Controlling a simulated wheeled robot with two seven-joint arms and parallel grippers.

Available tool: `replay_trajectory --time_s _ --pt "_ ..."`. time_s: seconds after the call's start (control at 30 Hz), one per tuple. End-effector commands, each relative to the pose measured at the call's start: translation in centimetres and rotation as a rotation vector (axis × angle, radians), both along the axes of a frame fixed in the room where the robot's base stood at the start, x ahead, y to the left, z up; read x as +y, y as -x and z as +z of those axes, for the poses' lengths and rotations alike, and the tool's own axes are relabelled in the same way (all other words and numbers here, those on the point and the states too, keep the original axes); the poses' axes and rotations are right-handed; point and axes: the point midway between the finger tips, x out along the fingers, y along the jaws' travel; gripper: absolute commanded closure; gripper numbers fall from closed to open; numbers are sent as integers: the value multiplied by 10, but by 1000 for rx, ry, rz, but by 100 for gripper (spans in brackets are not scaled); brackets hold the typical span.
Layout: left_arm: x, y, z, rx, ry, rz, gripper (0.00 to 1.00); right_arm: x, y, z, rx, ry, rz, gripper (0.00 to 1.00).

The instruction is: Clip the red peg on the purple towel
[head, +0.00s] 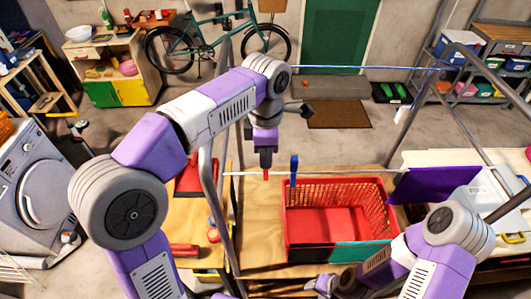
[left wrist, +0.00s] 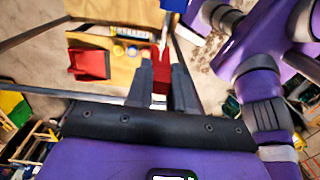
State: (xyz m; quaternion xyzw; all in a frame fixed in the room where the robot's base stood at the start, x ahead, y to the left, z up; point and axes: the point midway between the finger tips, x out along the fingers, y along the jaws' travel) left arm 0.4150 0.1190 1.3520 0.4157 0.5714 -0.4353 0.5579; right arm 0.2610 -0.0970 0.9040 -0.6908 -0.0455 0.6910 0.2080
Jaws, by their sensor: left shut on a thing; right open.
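My left gripper (head: 265,158) is shut on the red peg (head: 265,175), which points down at the near clothesline; I cannot tell whether it touches the line. The left wrist view shows the red peg (left wrist: 160,77) between the two fingers of the left gripper (left wrist: 160,88). The purple towel (head: 440,186) hangs at the right end of the near line, well to the right of the peg. My right gripper (head: 335,285) is low at the front of the red basket, open and partly hidden.
A blue peg (head: 294,165) stands on the line just right of the red peg; it also shows in the left wrist view (left wrist: 173,5). A red basket (head: 291,228) sits on the wooden table (head: 259,205) below. Grey rack posts (head: 213,200) stand close to my left arm.

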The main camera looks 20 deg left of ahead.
Motion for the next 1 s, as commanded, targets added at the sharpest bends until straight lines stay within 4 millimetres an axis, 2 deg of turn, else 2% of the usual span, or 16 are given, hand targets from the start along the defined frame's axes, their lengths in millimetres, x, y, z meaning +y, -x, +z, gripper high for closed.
replay_trajectory --time_s 0.6,1.0 --pt "0 0 32 0 -1 0 100 0 0 32 0 0 0 51" --pt "0 0 32 0 -1 1 100 0 0 32 0 0 0 51"
